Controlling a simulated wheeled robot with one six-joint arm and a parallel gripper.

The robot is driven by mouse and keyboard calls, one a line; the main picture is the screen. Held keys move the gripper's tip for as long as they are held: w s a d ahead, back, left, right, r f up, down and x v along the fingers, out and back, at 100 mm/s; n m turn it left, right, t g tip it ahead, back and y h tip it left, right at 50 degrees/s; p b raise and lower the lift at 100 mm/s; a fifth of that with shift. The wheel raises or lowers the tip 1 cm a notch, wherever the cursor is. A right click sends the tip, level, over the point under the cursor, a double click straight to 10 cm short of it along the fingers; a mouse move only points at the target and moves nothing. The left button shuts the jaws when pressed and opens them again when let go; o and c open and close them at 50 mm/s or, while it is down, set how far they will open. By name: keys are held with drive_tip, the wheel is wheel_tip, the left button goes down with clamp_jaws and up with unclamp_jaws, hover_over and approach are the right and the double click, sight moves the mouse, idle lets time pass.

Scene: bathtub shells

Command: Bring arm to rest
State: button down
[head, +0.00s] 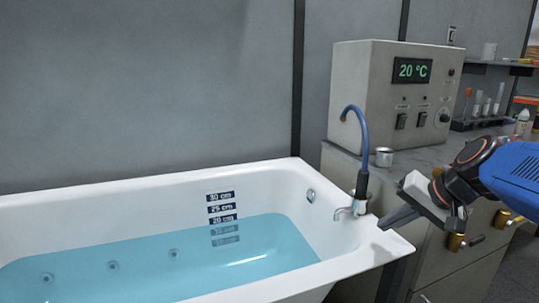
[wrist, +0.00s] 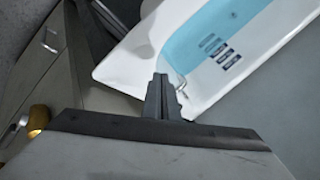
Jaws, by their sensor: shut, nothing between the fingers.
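My gripper (head: 398,215) is at the right in the head view, beside the right end of the bathtub and pointing left and down. Its fingers are together with nothing between them. In the wrist view my gripper (wrist: 158,80) shows its closed fingers at the middle, in front of the tub's corner. My blue arm comes in from the right edge of the head view. The white bathtub (head: 350,247) holds light blue water. It also shows in the wrist view (wrist: 135,55).
A grey control box (head: 365,95) reading 20 °C stands on the counter behind. A faucet (head: 352,208) with a blue hose (head: 362,140) is at the tub's right rim. A metal cup (head: 384,157) and a tube rack (head: 478,124) are on the counter. Drawers with brass knobs lie below.

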drive_tip(key=s+f+n+h, duration=0.2)
drive_tip(key=s+f, duration=0.3)
drive_tip(key=s, duration=0.3)
drive_tip(key=s+f+n+g+h, duration=0.1)
drive_tip(key=s+f+n+h, duration=0.1)
drive_tip(key=s+f, duration=0.3)
drive_tip(key=shift+s+f+n+g, duration=0.3)
drive_tip(key=shift+s+n, duration=0.4)
drive_tip(key=shift+s, duration=0.95)
